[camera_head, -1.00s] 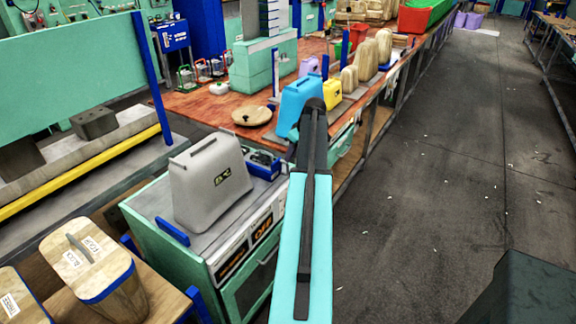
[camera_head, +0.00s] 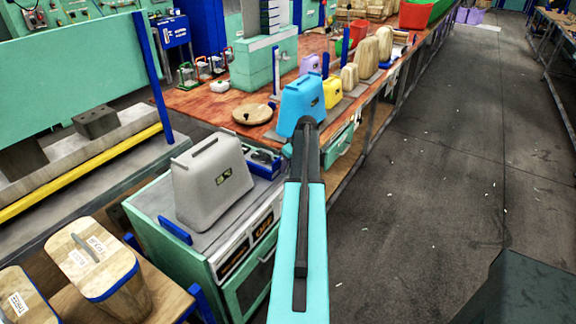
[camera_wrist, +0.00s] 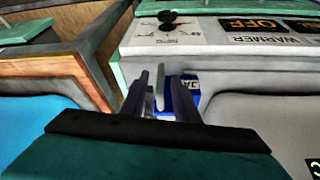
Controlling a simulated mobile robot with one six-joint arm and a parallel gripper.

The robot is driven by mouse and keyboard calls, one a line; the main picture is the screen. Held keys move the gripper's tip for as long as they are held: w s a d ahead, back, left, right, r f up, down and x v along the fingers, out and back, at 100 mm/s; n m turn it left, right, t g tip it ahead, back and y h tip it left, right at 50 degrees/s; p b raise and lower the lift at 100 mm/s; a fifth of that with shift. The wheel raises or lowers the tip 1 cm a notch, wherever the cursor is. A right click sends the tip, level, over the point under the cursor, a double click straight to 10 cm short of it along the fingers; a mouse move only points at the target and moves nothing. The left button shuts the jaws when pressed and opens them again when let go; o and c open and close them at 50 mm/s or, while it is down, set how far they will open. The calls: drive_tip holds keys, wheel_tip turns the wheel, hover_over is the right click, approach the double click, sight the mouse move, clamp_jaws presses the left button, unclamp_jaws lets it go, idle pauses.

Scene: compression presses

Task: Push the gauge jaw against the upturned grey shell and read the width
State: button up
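The upturned grey shell (camera_head: 205,190) stands on the grey top of a green cabinet in the head view; its side also shows in the wrist view (camera_wrist: 270,125). A blue block (camera_wrist: 187,98) lettered "JA" shows beyond my fingers in the wrist view, with a thin grey upright piece (camera_wrist: 159,88) beside it. A blue bar (camera_head: 174,230) lies left of the shell and a blue box (camera_head: 263,161) right of it. My gripper (camera_wrist: 160,92) is open, its fingers on either side of the upright piece; contact cannot be told. My arm hides the gripper in the head view.
The cabinet front has an "OFF" and "WARMER" panel (camera_wrist: 255,30). A blue canister (camera_head: 300,105) stands on the wooden bench behind; another blue surface fills the wrist view's lower left. A wooden block (camera_head: 95,262) sits front left.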

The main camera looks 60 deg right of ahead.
clamp_jaws()
drive_tip(key=shift+a, duration=0.1)
drive_tip(key=shift+a+b, duration=1.2)
drive_tip(key=shift+a, duration=3.05)
unclamp_jaws()
drive_tip(key=shift+r, duration=0.15)
